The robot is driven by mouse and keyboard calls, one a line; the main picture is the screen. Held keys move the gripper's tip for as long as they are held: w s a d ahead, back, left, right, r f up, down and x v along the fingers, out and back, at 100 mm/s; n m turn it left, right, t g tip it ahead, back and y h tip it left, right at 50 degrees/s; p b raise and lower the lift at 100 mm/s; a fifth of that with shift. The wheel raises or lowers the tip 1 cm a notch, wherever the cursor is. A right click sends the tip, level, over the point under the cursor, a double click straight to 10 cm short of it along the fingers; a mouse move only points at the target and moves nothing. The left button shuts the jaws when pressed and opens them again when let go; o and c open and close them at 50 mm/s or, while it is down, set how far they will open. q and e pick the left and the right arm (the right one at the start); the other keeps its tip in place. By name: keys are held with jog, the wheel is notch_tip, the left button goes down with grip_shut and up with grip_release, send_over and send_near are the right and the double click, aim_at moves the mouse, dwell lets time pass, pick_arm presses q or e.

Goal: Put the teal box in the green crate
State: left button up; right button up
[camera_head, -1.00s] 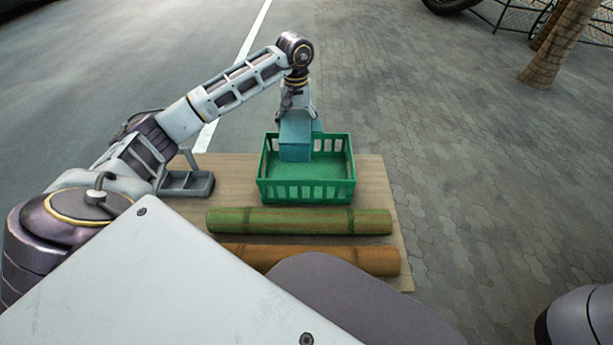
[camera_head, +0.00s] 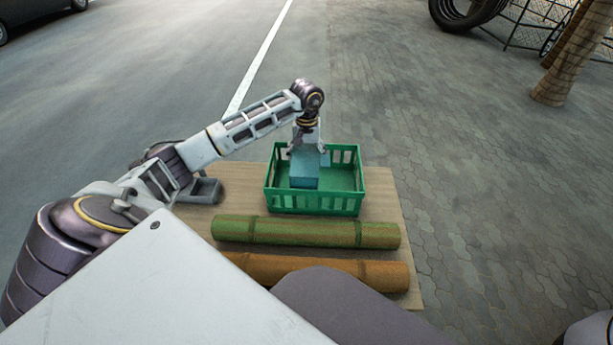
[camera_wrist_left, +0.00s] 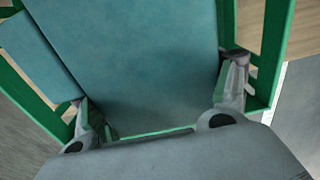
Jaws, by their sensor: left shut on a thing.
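The teal box (camera_head: 304,177) is in the green crate (camera_head: 316,205), within its walls and left of its middle. Whether its underside touches the crate floor is hidden. My left gripper (camera_head: 306,146) points down from above and is shut on the box. In the left wrist view the box (camera_wrist_left: 130,45) fills the middle between my left fingers (camera_wrist_left: 158,95), and the green crate rim (camera_wrist_left: 277,45) runs beside it. Another teal surface (camera_wrist_left: 38,55) shows at the left there; I cannot tell whether it belongs to the box. My right gripper is not in view.
The crate stands on a wooden board (camera_head: 385,200). A green bamboo pole (camera_head: 310,232) and a brown one (camera_head: 330,271) lie in front of it. A grey holder (camera_head: 205,190) stands left of the crate.

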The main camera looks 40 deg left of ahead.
pick_arm(q)
notch_tip(320, 180, down, 4)
jog(key=shift+f+b, duration=0.3)
jog(key=shift+f, duration=0.1)
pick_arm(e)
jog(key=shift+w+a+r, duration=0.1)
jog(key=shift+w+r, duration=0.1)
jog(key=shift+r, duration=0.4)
pick_arm(q)
jog(key=shift+f, duration=0.55)
jog(key=shift+f+b, duration=0.3)
jog(key=shift+f, duration=1.05)
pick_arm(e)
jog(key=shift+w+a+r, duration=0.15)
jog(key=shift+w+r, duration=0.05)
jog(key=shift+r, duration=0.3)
